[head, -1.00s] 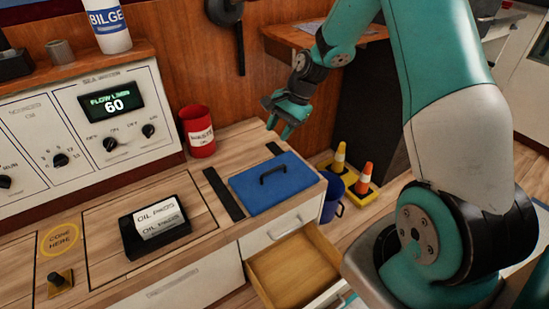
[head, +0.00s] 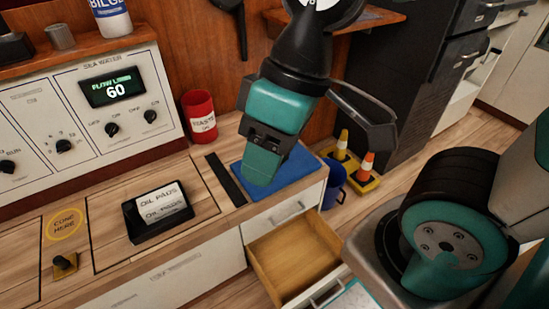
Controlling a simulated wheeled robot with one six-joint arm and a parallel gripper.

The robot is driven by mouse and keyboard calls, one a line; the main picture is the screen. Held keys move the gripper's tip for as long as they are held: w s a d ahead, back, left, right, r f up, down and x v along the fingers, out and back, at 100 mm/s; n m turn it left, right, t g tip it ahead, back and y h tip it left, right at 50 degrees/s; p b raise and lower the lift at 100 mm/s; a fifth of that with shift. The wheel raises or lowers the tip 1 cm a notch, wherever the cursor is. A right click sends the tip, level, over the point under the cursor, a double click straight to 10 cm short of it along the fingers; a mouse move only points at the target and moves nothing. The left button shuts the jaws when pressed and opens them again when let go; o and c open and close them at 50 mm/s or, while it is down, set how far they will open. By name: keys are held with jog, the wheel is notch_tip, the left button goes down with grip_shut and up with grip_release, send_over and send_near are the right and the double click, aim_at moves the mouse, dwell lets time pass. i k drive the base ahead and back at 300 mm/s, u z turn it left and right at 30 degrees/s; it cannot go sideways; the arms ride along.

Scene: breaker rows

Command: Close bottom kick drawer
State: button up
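The bottom kick drawer (head: 293,258) is pulled open below the right end of the counter. Its wooden inside shows and looks empty. Its white front (head: 330,287) has a handle and faces the lower right. A closed white drawer (head: 287,209) with a handle sits above it. My gripper (head: 262,168) hangs over the blue lid on the counter, above and behind the open drawer, and is apart from the drawer. Its fingers are seen from behind and overlap, so their opening is unclear.
The blue lid (head: 306,163) lies on the counter's right end, partly hidden by my gripper. A red can (head: 200,116) and a black oil pads box (head: 158,211) stand on the counter. A blue bucket (head: 334,183) and cones (head: 366,166) on a yellow tray stand on the floor to the right.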

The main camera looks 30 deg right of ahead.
aim_at(297, 262)
jog(key=k, duration=0.5)
jog(key=u, duration=1.6)
jog(key=k, duration=0.6)
jog(key=z, duration=1)
jog(key=k, duration=0.65)
jog(key=z, duration=0.65)
jog(key=i, duration=0.45)
jog(key=u, duration=0.05)
